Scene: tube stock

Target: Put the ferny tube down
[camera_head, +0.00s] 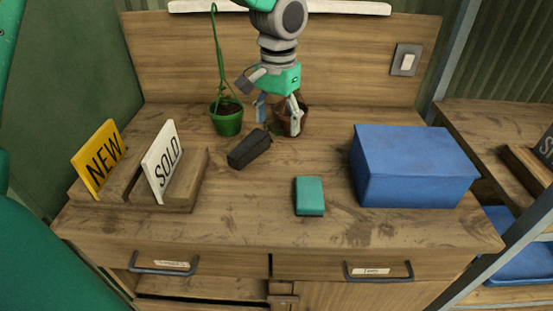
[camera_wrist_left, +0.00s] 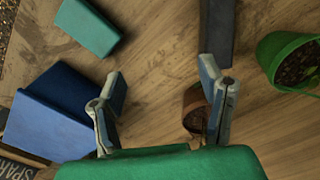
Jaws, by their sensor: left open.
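My left gripper (camera_head: 278,112) is open above the back middle of the table, and its jaws also show in the left wrist view (camera_wrist_left: 163,80). A brown pot (camera_head: 282,123) stands on the table behind its right finger. In the left wrist view the brown pot (camera_wrist_left: 193,110) is partly hidden by the right finger, and nothing is gripped. Its plant is mostly hidden, so I cannot tell whether it is ferny. A green pot (camera_head: 227,122) with a tall thin stem stands upright to the left; it also shows in the left wrist view (camera_wrist_left: 285,65). My right gripper is out of view.
A dark block (camera_head: 249,149) lies in front of the pots. A teal block (camera_head: 310,195) and a blue box (camera_head: 413,170) are to the right. A wooden rack (camera_head: 193,185) holds a yellow NEW sign (camera_head: 98,158) and a white SOLD sign (camera_head: 163,160).

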